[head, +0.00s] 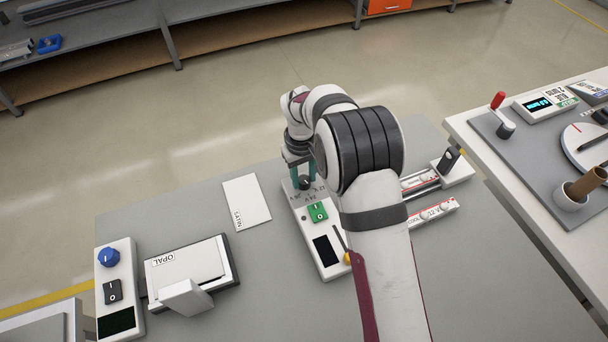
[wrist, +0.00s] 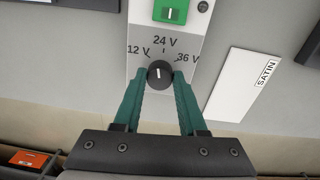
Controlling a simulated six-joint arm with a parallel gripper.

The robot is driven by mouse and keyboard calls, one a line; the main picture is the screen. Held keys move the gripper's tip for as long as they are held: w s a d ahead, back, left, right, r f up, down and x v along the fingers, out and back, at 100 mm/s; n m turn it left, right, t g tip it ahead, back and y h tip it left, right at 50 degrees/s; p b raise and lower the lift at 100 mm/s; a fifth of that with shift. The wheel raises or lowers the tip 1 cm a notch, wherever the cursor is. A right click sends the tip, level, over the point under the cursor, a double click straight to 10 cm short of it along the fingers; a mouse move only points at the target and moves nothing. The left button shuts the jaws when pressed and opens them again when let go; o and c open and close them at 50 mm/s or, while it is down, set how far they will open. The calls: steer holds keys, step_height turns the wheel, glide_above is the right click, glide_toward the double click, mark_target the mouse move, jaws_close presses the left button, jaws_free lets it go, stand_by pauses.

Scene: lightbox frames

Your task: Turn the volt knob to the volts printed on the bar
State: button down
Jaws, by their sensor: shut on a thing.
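The volt knob (wrist: 159,74) is a black round knob with a white pointer line, on a white control box (head: 325,255). Marks for 12 V, 24 V and 36 V are printed around it. In the wrist view the pointer line stands near upright, roughly toward the 24 V mark (wrist: 165,40). My gripper (wrist: 160,78) has its two teal fingers closed on the sides of the knob; it also shows in the head view (head: 302,175). The bar (head: 433,212) is a white strip with red print right of my arm; its volts are too small to read surely.
A green switch (head: 317,212) and a dark display sit on the same box. A white SATIN card (head: 246,202) lies to the left. An OPAL panel (head: 190,268) and a box with a blue knob (head: 109,257) stand further left. My arm hides part of the bench.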

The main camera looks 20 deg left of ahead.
mark_target(301, 180)
steer(key=shift+m, duration=1.2)
steer(key=shift+c, duration=2.3)
jaws_free()
step_height(301, 180, up, 16)
steer(key=shift+s+a, duration=0.15)
steer(key=shift+a, duration=0.1)
steer(key=shift+f, duration=0.1)
